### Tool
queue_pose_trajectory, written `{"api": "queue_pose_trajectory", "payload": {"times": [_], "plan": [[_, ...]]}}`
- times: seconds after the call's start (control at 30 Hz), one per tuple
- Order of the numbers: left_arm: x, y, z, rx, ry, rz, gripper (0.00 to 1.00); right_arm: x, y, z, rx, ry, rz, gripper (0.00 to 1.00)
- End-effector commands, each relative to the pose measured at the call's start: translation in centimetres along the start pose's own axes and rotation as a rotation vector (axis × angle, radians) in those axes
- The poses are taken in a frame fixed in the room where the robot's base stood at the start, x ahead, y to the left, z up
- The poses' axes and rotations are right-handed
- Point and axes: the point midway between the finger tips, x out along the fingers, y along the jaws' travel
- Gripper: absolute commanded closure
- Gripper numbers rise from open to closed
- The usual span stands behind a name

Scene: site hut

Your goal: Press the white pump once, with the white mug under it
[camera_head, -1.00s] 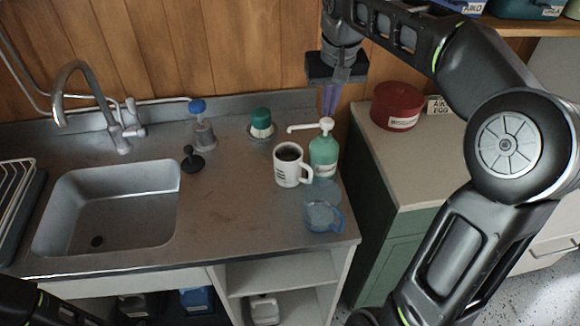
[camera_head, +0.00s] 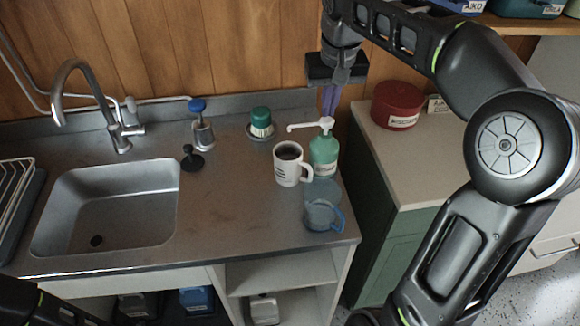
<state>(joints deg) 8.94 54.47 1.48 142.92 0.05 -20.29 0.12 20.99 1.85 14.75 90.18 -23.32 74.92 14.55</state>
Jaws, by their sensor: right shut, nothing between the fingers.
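The white pump (camera_head: 326,124) tops a green bottle (camera_head: 324,155) at the right end of the steel counter. Its long white spout points left. The white mug (camera_head: 288,166) stands upright just left of the bottle, beneath the spout's side, with its handle to the right and a dark inside. My right gripper (camera_head: 329,108) is shut and empty, pointing down, its fingertips just above or behind the pump head; I cannot tell whether they touch. My left gripper is out of view; only a piece of my left arm shows at the bottom left.
A clear blue-handled cup (camera_head: 321,214) stands in front of the bottle. A blue-topped dispenser (camera_head: 202,126), a green brush (camera_head: 261,122) and a black stopper (camera_head: 192,158) stand further left, near the sink (camera_head: 110,205). A red tin (camera_head: 397,106) sits on the right cabinet.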

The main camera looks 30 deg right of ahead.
Motion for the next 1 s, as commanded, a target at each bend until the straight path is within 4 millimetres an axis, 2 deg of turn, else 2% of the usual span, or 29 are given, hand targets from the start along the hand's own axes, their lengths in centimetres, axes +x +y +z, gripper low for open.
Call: {"api": "queue_pose_trajectory", "payload": {"times": [0.63,1.0], "plan": [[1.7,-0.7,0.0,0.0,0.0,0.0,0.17,2.5,0.0,0.5,0.0,-0.002,0.0,1.0],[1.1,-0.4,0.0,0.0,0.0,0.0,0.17,1.9,0.0,0.5,0.0,-0.005,0.0,1.0]]}}
